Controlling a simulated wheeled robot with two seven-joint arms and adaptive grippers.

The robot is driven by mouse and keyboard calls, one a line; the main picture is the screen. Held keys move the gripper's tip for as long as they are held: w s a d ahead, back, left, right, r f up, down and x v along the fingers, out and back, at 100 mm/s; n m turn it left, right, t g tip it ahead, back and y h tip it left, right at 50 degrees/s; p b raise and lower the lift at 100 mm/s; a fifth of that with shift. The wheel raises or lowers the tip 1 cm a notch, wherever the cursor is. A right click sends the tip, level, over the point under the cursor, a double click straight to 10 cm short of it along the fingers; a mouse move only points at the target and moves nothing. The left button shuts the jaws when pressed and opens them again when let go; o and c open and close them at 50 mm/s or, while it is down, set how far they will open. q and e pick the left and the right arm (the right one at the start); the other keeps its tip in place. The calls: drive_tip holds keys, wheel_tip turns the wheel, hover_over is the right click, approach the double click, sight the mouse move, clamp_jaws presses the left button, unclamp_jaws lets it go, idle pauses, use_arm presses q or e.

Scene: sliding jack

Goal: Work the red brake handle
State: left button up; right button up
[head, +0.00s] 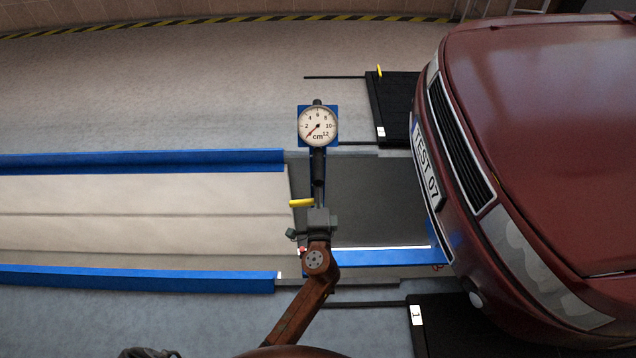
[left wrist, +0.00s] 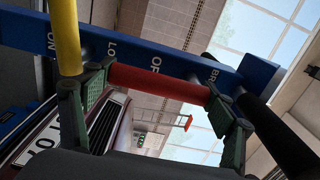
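In the left wrist view a red handle (left wrist: 160,84) runs crosswise in front of a blue lettered panel (left wrist: 135,50). My left gripper (left wrist: 158,88) has its two green-padded fingers wide apart, one near each end of the red handle. I cannot tell whether they touch it. In the head view my left gripper (head: 293,240) is at the control post below the gauge, its fingers partly hidden. A speck of red (head: 301,250) shows beside it, too small to identify surely. My right gripper is not in view.
A yellow handle (left wrist: 66,35) stands left of the red one, and a black bar (left wrist: 280,137) is at the right. The yellow handle also shows in the head view (head: 301,203), below a round gauge (head: 318,126). A red car (head: 545,130) stands right; blue rails (head: 140,162) run left.

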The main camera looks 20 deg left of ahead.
use_arm(q)
drive_tip(key=o, duration=0.4)
drive_tip(key=shift+o, duration=0.2)
